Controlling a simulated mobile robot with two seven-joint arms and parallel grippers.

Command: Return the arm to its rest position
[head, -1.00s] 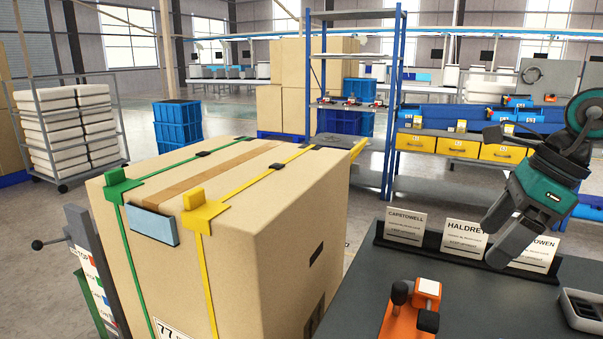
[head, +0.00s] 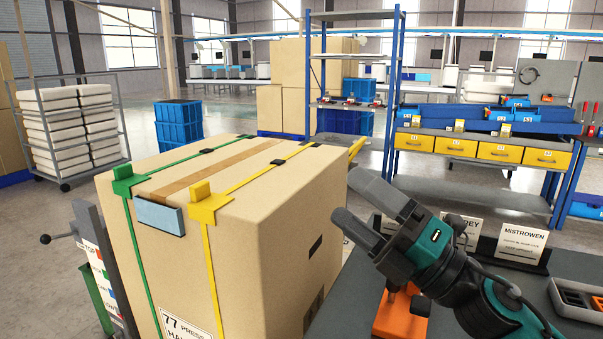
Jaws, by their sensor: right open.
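My right gripper (head: 345,195) is open and empty. Its two dark grey fingers point left, toward the right side of a large cardboard box (head: 275,240). In the picture the fingertips overlap the box's right edge; I cannot tell whether they touch it. My teal and black right arm comes in from the lower right, over a dark grey table. My left gripper and arm are not in view.
The box carries a green strap (head: 140,240) and a yellow strap (head: 206,260). An orange tool (head: 388,320) is partly hidden under my gripper. Name cards, including Mistrowen (head: 521,242), stand on the dark table (head: 545,318). A small tray (head: 577,298) lies at the right.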

